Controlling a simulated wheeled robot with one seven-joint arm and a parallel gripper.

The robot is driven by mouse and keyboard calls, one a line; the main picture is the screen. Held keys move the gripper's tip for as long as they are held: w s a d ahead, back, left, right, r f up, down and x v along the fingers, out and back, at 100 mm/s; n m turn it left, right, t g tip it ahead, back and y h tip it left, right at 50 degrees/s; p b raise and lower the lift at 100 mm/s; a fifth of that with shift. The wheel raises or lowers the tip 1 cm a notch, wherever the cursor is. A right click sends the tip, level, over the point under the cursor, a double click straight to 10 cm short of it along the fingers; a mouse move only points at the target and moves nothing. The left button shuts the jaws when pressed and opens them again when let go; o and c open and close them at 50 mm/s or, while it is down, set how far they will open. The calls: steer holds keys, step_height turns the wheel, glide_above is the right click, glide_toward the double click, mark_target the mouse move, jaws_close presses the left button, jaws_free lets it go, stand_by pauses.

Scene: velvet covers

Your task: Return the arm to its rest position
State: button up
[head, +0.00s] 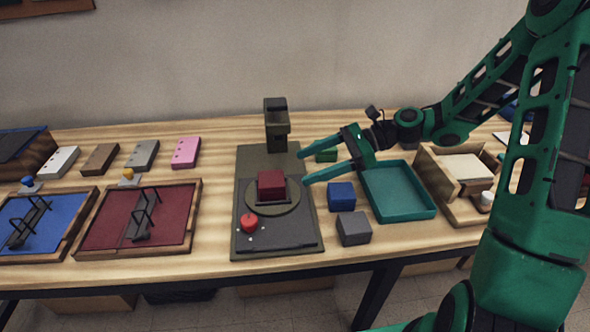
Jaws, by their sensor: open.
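My green arm comes in from the right. My gripper (304,169) is open and empty, with its two fingers pointing left above the table. Its fingertips are near the right side of a dark machine (276,232), which bears a dark red block (271,185) on its round plate. The fingers are apart from the red block. A green block (326,155) lies behind the fingers and is partly hidden.
A teal tray (420,213) stands under the wrist, empty. A blue block (341,196) and a grey block (354,229) lie left of it. A wooden box (430,172) is at right. Framed blue (65,226) and red (172,208) panels lie at left.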

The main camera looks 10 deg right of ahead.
steer(key=shift+d+r, duration=0.15)
steer(key=shift+d, duration=0.25)
steer(key=s+d+r+n+t+h, duration=0.2)
steer(key=s+d+r+n+h, duration=0.1)
steer(key=s+d+n+h, duration=0.45)
steer(key=s+d+r+n+t+h, duration=0.2)
steer(key=s+d+r+n+h, duration=0.15)
steer(key=d+n+h, duration=0.55)
steer(key=s+d+f+m+g+y, duration=0.1)
steer(key=s+d+m+g, duration=0.1)
steer(key=s+d, duration=0.3)
steer(key=s+d+f+m+g+y, duration=0.1)
steer(key=s+d, duration=0.3)
steer(key=s, duration=0.8)
steer(key=shift+s+d+f+m+g+y, duration=0.15)
steer(key=shift+d+f+m+g+y, duration=0.35)
steer(key=shift+m+g, duration=0.3)
steer(key=shift+a+r, duration=0.1)
steer(key=shift+r, duration=0.05)
